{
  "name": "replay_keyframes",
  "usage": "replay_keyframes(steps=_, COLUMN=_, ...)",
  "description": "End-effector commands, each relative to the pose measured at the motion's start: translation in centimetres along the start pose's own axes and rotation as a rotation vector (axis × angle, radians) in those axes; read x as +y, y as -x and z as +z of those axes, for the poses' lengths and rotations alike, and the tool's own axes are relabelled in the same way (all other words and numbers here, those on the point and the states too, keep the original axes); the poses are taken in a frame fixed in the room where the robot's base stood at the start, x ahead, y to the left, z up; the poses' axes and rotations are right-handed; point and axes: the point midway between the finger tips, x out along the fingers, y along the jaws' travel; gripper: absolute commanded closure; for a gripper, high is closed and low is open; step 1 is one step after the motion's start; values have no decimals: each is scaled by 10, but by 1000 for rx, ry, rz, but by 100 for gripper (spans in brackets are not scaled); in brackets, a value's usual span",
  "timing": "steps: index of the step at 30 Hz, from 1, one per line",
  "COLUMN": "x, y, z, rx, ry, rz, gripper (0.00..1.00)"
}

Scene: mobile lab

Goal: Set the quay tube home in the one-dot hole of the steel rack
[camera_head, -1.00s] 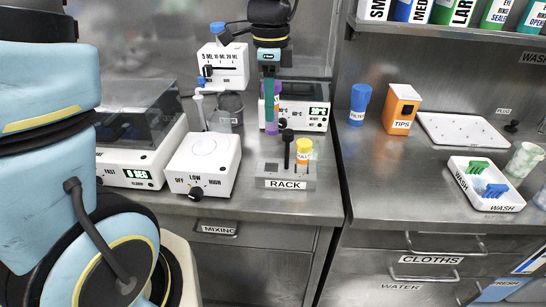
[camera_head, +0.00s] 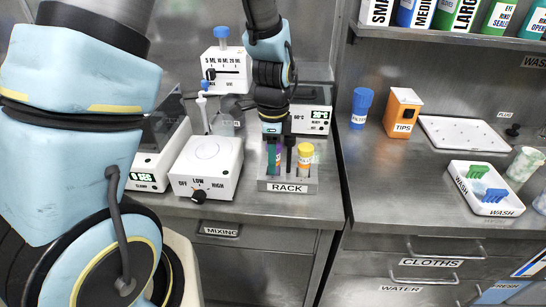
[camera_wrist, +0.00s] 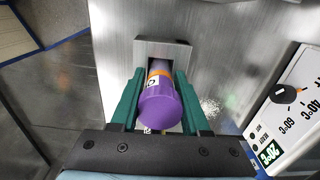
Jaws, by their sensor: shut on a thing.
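My gripper (camera_head: 273,155) is shut on a tube with a purple cap and an orange band (camera_wrist: 160,103), held between its green fingers in the wrist view. I take this to be the quay tube; its label is not readable. In the head view the gripper points down at the left part of the steel rack (camera_head: 289,186). In the wrist view the tube's far end meets a dark opening in a steel part (camera_wrist: 178,43). I cannot tell how deep it sits. The dot marks are not visible.
A yellow-capped tube (camera_head: 305,155) stands in the rack on the right, with a black upright piece (camera_head: 290,150) between it and my gripper. A mixer (camera_head: 205,167) is left of the rack, and a heater with a display (camera_head: 311,118) is behind.

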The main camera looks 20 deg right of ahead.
Motion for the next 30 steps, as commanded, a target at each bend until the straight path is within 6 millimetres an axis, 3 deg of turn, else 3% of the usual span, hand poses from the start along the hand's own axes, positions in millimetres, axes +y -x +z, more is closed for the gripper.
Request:
replay_keyframes(steps=7, x=0, y=-4, z=0, rx=0, ry=0, rz=0, gripper=100)
replay_keyframes(steps=8, x=0, y=-4, z=0, rx=0, ry=0, rz=0, gripper=53)
replay_keyframes(steps=15, x=0, y=-2, z=0, rx=0, ry=0, rz=0, gripper=26)
replay_keyframes(steps=23, x=0, y=-2, z=0, rx=0, ry=0, rz=0, gripper=24)
replay_keyframes(steps=30, x=-1, y=22, z=0, rx=2, ry=-1, rz=-5, gripper=24)
